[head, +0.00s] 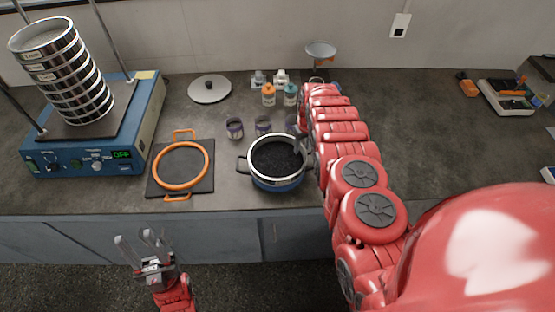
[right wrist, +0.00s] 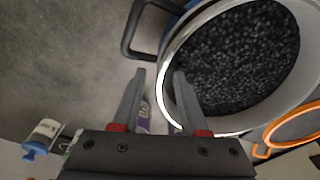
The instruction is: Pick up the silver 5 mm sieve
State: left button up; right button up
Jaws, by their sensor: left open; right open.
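A silver-rimmed round vessel (head: 276,160) with dark side handles and a blue lower body stands on the bench, full of black granules. Its silver rim and granules fill the upper right of the right wrist view (right wrist: 235,55). A stack of silver sieves (head: 62,72) stands on the blue shaker; their labels are too small to read. My right gripper (right wrist: 160,75) is open and empty; one finger overlaps the vessel's rim in view, the other lies over bare bench. Contact cannot be told. My left gripper (head: 141,238) is open and empty, in front of the bench.
An orange two-handled ring (head: 181,187) lies on a dark square plate (head: 206,186) left of the vessel. The blue shaker (head: 130,135) has upright rods. Small purple-banded cups (head: 234,128), bottles (head: 268,95) and a lid (head: 209,89) stand behind. The bench right of my right arm is mostly clear.

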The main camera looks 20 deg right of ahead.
jog(key=shift+f, duration=0.2)
grip_shut()
dwell(1.4)
